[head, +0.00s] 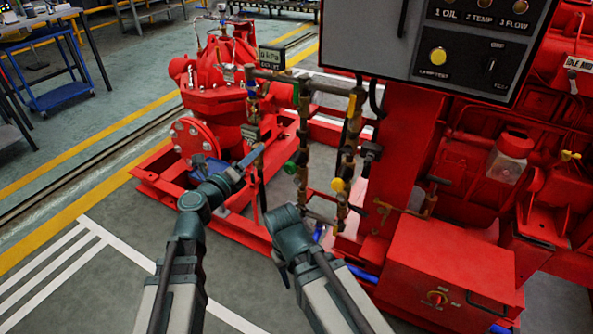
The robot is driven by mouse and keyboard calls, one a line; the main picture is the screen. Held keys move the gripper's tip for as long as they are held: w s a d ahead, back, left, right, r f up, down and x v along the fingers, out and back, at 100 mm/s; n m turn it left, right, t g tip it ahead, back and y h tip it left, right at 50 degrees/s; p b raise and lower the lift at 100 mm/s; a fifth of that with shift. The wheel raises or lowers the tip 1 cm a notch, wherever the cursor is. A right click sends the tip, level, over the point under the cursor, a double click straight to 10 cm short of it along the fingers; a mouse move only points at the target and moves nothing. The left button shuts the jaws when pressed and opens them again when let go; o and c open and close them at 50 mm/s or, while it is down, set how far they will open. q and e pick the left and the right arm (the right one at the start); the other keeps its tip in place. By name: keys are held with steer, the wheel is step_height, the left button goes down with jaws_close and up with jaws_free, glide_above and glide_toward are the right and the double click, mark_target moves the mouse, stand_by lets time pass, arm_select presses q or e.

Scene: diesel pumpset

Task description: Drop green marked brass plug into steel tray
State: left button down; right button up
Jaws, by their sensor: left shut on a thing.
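My left gripper (243,170) reaches to the pipework in front of the red pump and is shut on a thin brownish piece (256,154). That piece is too small to name surely. A green-marked brass-coloured fitting (291,166) is on the pipework just right of the left gripper, apart from it. Another green-marked fitting (296,95) is higher on the pipes. My right arm comes in at bottom centre, and its jaws are hidden behind its wrist. I cannot make out a steel tray.
A grey control panel (440,45) overhangs the pipes on the right. The red engine (500,170) and a red box (440,265) fill the right side. The red pump (215,95) stands behind. A blue cart (62,95) is far left. The floor at lower left is clear.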

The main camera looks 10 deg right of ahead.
step_height(320, 180, up, 29)
steer(key=p, duration=2.7)
steer(key=shift+f, duration=0.2)
